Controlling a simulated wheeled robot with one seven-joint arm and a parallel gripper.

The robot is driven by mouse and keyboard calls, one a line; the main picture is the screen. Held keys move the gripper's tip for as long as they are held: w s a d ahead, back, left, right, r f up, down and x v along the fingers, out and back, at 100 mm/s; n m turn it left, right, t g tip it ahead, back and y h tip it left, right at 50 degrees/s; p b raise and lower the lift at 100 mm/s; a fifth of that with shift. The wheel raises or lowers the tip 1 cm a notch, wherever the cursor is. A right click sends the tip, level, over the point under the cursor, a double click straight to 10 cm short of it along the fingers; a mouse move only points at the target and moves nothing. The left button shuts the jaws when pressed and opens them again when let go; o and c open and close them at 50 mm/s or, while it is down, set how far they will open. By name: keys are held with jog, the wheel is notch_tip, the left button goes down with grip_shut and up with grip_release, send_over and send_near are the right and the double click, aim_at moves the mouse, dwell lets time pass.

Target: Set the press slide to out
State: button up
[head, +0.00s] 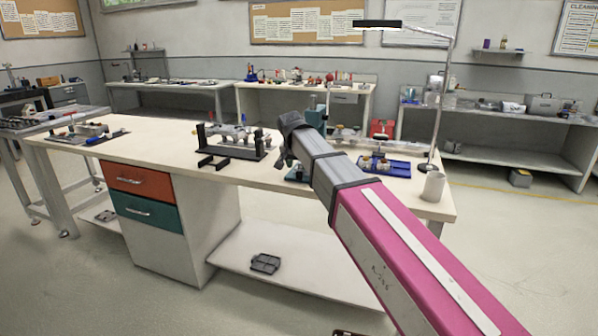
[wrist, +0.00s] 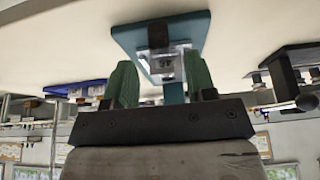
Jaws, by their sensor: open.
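My gripper (head: 284,160) hangs over the middle of the workbench (head: 170,157). In the wrist view, which is upside down, its two green fingers (wrist: 160,82) stand apart. Between and beyond them is a small press with a teal plate (wrist: 190,32), a black part and a clear or metallic block (wrist: 166,64), perhaps the slide. I cannot tell whether the fingers touch the block. In the head view the press shows only as a teal top (head: 316,116) and a teal base edge (head: 297,174). My arm hides the rest, so the slide's position cannot be read there.
A dark fixture with a metal rod (head: 232,142) stands left of my gripper. The bench's left middle is clear.

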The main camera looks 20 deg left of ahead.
jog(key=v, duration=0.6)
jog(key=shift+s, duration=0.1)
